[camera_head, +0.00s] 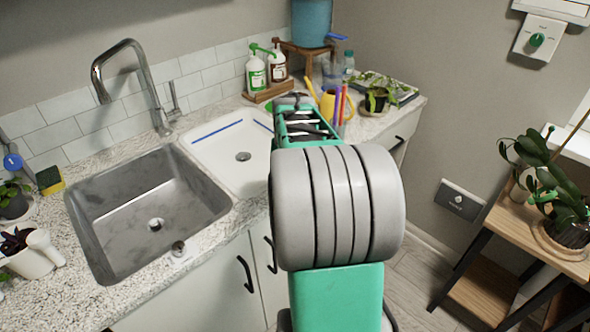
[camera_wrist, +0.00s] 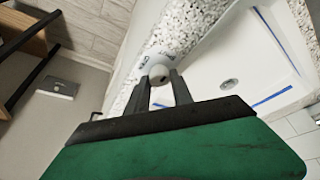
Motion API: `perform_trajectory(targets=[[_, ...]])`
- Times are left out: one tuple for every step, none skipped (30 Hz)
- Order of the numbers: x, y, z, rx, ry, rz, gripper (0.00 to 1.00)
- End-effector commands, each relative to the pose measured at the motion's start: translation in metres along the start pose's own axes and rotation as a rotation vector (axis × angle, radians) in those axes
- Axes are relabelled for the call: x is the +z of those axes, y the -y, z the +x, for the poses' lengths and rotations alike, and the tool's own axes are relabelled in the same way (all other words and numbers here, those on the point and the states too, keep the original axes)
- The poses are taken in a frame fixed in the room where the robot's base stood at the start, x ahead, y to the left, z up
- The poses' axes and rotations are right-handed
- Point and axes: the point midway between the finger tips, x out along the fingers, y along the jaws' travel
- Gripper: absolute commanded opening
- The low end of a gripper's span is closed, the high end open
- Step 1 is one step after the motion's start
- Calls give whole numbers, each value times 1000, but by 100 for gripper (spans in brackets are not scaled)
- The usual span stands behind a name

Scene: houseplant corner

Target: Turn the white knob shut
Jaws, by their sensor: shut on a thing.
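In the wrist view the white knob (camera_wrist: 157,66) sits on the speckled counter strip, beside the white basin (camera_wrist: 244,62). My gripper (camera_wrist: 162,82) has its two grey fingers at the knob, one on each side, and is shut on it. Part of the knob is hidden by the fingertips. Small dark marks show beside the knob, too small to read. In the head view my arm covers the knob and my fingers, and the white basin (camera_head: 205,140) shows left of the arm.
A steel sink (camera_head: 120,225) with a tall tap (camera_head: 152,85) is at left. A small grey knob (camera_head: 178,248) stands on the counter's front edge. Bottles (camera_head: 256,72), a yellow watering can (camera_head: 328,105) and a potted plant (camera_head: 377,98) stand behind. A plant shelf (camera_head: 500,210) is at right.

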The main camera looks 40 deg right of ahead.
Motion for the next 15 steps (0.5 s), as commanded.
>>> perform_trajectory(targets=[[-2,0,-1,1,-6,4,0],[-2,0,-1,2,-6,5,0],[-2,0,-1,2,-6,6,0],[-2,0,-1,2,-6,6,0],[-2,0,-1,2,-6,6,0],[-2,0,-1,2,-6,6,0],[-2,0,-1,2,-6,6,0],[-2,0,-1,2,-6,6,0],[-2,0,-1,2,-6,6,0],[-2,0,-1,2,-6,6,0],[-2,0,-1,2,-6,6,0],[-2,0,-1,2,-6,6,30],[-2,0,-1,2,-6,6,32],[-2,0,-1,2,-5,5,35],[-2,0,-1,2,-5,5,38]])
